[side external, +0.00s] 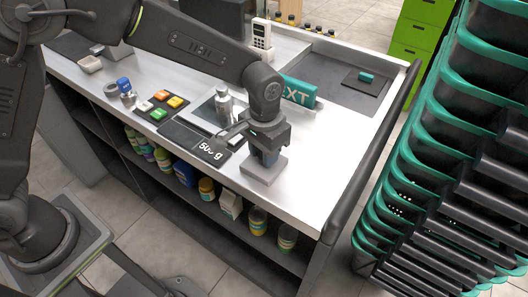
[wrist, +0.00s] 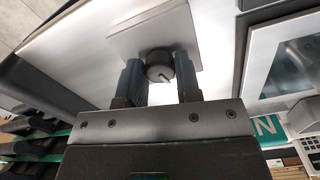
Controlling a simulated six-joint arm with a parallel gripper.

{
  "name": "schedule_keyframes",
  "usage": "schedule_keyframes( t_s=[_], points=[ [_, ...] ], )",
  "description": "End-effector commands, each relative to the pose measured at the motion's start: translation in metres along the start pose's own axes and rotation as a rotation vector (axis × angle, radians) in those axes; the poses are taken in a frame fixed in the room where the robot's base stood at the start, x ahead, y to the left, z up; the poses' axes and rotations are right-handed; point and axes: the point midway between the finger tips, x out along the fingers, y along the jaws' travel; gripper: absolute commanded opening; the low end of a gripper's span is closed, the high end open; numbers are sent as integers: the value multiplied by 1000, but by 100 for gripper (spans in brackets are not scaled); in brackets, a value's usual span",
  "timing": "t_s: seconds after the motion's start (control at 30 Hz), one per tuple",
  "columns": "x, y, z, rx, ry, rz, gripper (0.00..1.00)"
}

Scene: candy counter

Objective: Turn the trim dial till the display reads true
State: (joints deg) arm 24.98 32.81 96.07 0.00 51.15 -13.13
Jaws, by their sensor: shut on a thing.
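My gripper (side external: 265,156) points down at a pale grey block (side external: 263,173) near the counter's front edge. In the wrist view, the two blue-grey fingers of my gripper (wrist: 160,80) are shut on a round dark dial (wrist: 157,60), one on each side. The dial has a pale pointer line and sits on the pale block (wrist: 125,38). A metal weight (side external: 223,104) stands on the scale (side external: 207,113) left of my gripper. A black card (side external: 190,141) reading "500 g" lies in front of the scale. I cannot read any display figure.
A dark tray (side external: 156,115) with coloured blocks lies at the left. A teal sign (side external: 299,93) stands behind my gripper. A card terminal (side external: 262,38) is at the back. Stacked teal-rimmed baskets (side external: 450,130) stand right of the counter. The counter right of the block is clear.

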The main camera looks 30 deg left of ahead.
Motion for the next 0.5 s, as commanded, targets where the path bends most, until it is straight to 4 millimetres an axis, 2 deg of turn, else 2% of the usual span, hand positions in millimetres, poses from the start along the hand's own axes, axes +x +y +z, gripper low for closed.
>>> schedule_keyframes(
  t_s=[0.13,0.33,0.5],
  points=[
    [-2,0,-1,17,3,1,18],
    [-2,0,-1,213,3,1,18],
    [-2,0,-1,283,3,1,18]
  ],
)
